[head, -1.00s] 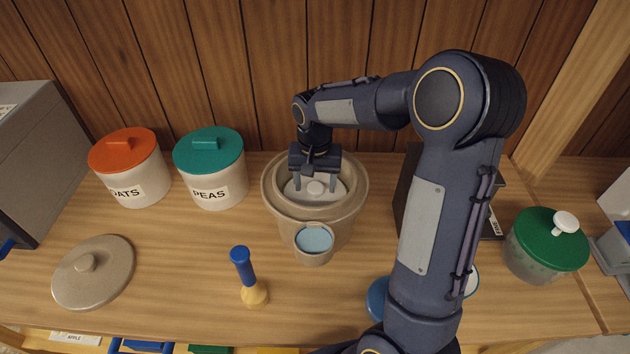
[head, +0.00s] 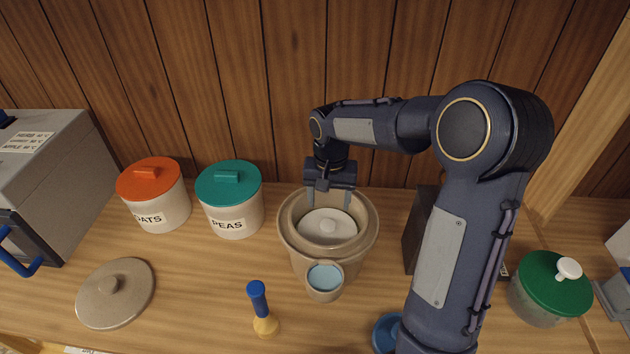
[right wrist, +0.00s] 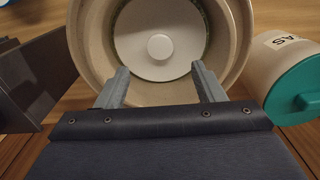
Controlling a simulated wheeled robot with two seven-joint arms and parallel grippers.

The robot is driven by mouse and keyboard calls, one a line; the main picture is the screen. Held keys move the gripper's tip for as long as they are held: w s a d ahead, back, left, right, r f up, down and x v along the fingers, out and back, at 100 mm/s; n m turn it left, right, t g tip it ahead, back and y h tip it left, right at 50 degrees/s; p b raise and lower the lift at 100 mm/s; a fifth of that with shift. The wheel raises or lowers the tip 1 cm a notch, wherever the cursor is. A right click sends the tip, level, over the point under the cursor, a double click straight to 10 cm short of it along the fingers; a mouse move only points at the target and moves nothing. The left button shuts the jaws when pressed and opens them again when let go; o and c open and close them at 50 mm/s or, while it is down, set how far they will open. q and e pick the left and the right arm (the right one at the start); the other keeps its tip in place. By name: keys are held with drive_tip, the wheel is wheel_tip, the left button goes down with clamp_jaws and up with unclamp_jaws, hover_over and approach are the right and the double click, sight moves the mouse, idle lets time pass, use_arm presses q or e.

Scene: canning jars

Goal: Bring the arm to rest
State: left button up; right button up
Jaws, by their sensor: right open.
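My right gripper (head: 329,199) is open and empty above the back part of a large beige crock (head: 365,245). Its fingers point down, and they also show in the right wrist view (right wrist: 160,78). A pale round disc with a knob (head: 328,227) lies inside the crock, below and in front of the fingers. In the right wrist view the fingers are apart with nothing between them, and the disc's knob (right wrist: 160,47) shows beyond them. My right arm reaches in from the lower right. My left gripper is not in view.
A canister with an orange lid (head: 150,178) and one with a teal lid (head: 228,182) stand left. A beige lid (head: 115,293) and a blue-and-yellow tool (head: 262,310) are in front. A green-lidded jar (head: 555,285) is right, a dark box (head: 420,225) beside my arm.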

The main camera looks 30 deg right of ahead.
drive_tip(key=s+a+r+n+t+y, duration=0.1)
drive_tip(key=s+a+t, duration=0.1)
drive_tip(key=s, duration=0.5)
drive_tip(key=s+a+r+n+t+y, duration=0.1)
drive_tip(key=s+a+r+n, duration=0.1)
drive_tip(key=s, duration=0.6)
drive_tip(key=s+a+r+n+t+y+b, duration=0.1)
drive_tip(key=s+a+r+n+t, duration=0.1)
drive_tip(key=s+a, duration=0.2)
drive_tip(key=s, duration=0.3)
drive_tip(key=shift+s+a+r+t+y, duration=0.2)
drive_tip(key=shift+s+t+y, duration=0.1)
drive_tip(key=shift+y, duration=0.1)
